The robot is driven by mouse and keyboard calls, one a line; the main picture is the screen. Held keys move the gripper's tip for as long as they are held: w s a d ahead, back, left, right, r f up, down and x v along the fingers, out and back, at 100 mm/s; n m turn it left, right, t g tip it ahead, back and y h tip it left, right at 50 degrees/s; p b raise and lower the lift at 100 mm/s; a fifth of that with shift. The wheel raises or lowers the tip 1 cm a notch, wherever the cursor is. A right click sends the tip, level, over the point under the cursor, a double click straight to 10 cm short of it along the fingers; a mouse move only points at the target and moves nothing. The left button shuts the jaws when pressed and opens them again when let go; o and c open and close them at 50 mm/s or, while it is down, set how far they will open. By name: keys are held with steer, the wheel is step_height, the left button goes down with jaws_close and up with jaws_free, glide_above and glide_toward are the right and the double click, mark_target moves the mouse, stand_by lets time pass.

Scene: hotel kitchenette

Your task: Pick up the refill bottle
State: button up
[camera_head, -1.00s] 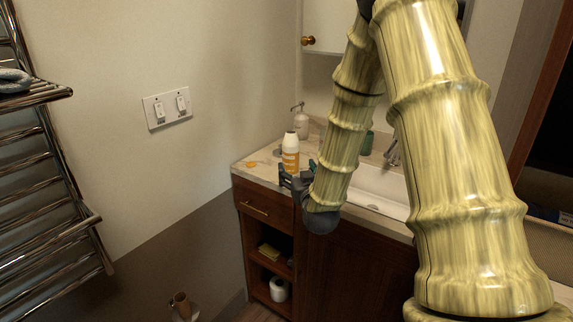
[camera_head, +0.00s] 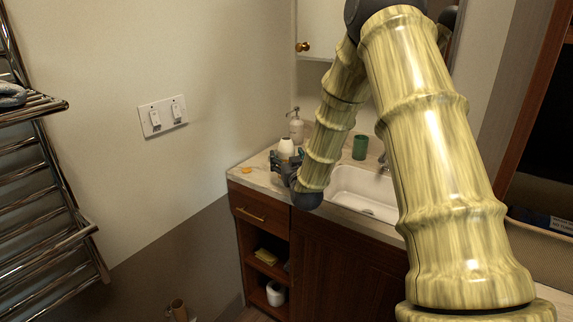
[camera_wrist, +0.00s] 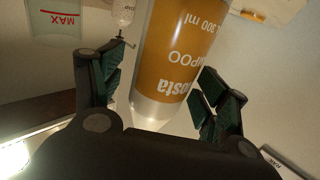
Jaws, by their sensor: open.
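The refill bottle, a white bottle with an orange shampoo label, stands on the counter near its left end. Its white top (camera_head: 286,146) shows in the head view, while my gripper hides its lower part. In the wrist view the bottle's orange label (camera_wrist: 178,45) is large, with "300 ml" lettering upside down. My gripper (camera_head: 287,166) is open at the bottle. In the wrist view its two dark green-padded fingers (camera_wrist: 162,80) are spread on either side of the bottle, with a visible gap on each side.
A pump dispenser (camera_head: 296,129) stands behind the bottle. A green cup (camera_head: 360,147) is to the right, behind the sink (camera_head: 366,190). A small orange item (camera_head: 246,170) lies at the counter's left. The wall is close on the left.

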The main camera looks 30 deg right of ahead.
mark_target(288, 151)
steer(key=shift+w+d, duration=0.15)
steer(key=shift+w, duration=0.25)
steer(key=c, duration=1.2)
steer(key=shift+o, duration=0.2)
steer(key=shift+r, duration=0.2)
steer(key=shift+r, duration=1.45)
steer(key=shift+s+r, duration=0.15)
steer(key=shift+s, duration=0.05)
steer(key=s+a+r+b, duration=0.1)
steer(key=s+a+b, duration=0.1)
steer(key=s+a, duration=0.7)
steer(key=shift+d+r+v, duration=0.2)
steer(key=shift+v, duration=1.4)
